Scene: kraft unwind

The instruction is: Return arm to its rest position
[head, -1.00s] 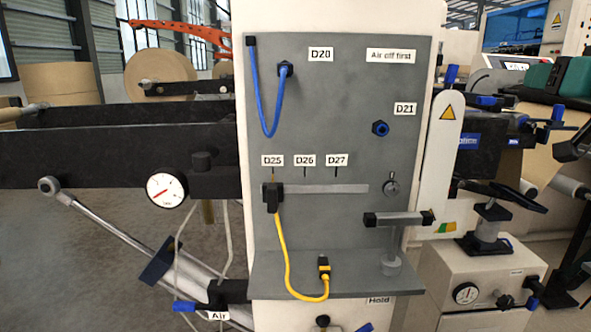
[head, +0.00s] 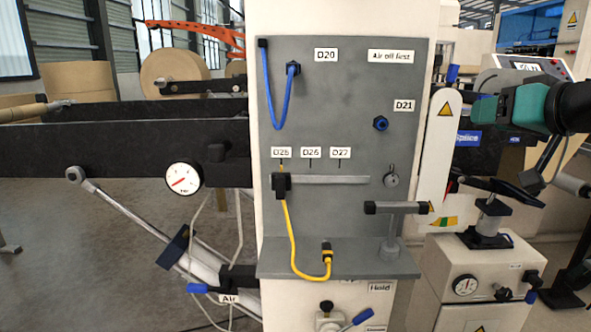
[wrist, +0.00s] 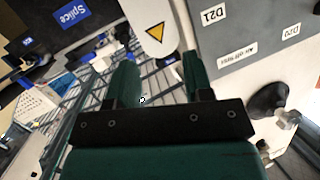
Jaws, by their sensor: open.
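My gripper (head: 500,112) is the teal and black tool at the right of the head view, on my black arm. It is in front of the machine, to the right of the grey panel (head: 340,120) and clear of it. In the wrist view its two teal fingers (wrist: 160,76) stand apart with nothing between them. The grey panel's corner with the D21 label (wrist: 208,15) shows at the upper right there.
The panel carries a blue hose (head: 277,105), a yellow cable (head: 292,240) and a T-shaped handle (head: 393,208). A white arm with a warning triangle (head: 445,110) stands right of it. A gauge box (head: 480,268) is at lower right. Open floor (head: 90,260) lies at left.

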